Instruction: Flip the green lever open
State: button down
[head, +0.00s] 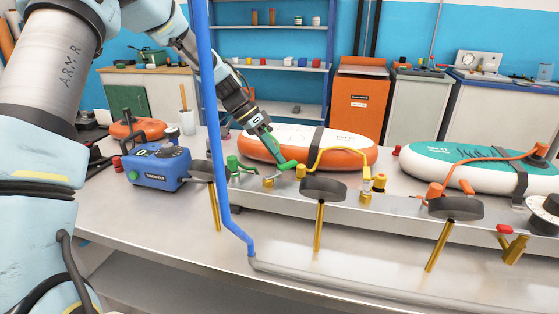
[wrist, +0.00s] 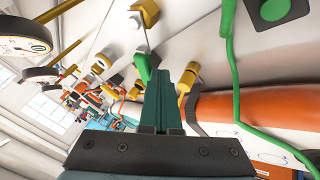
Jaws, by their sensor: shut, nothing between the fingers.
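The green lever (head: 287,166) sits on a brass valve (head: 268,182) on the metal rail at the back of the bench, left of the yellow hose. My gripper (head: 276,152) reaches down from the upper left, with its green fingers shut and empty. Its tips are just above and beside the lever in the head view. In the wrist view the closed fingers (wrist: 170,76) point at the brass fittings, and the bright green lever (wrist: 142,66) is just left of the tips. I cannot tell whether they touch.
A yellow hose (head: 335,150) arches right of the lever, and a green hose (head: 240,168) lies left. An orange-and-white board (head: 345,156) is behind. Dark round gauges (head: 323,189) stand in front. A blue post (head: 214,110) crosses the head view near my arm.

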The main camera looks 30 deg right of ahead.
aim_at(290, 165)
jog(key=s+m+y, duration=0.1)
jog(key=m, duration=0.1)
jog(key=s+d+m+g+y, duration=0.1)
jog(key=s+m+y, duration=0.1)
jog(key=m, duration=0.1)
jog(key=shift+d+m+g, duration=0.25)
jog(key=shift+m+g, duration=0.05)
jog(key=shift+g, duration=0.1)
jog(key=shift+s+a+m+y+p, duration=0.1)
jog(key=shift+s+m+y+p, duration=0.1)
jog(key=shift+s+m+y, duration=0.45)
jog(key=shift+s+d+m+y+p, duration=0.15)
jog(key=shift+m+y, duration=0.25)
jog(key=shift+m, duration=0.55)
jog(key=shift+s+a+m+y+p, duration=0.2)
jog(key=shift+s+m+y, duration=0.3)
jog(key=shift+m, duration=0.3)
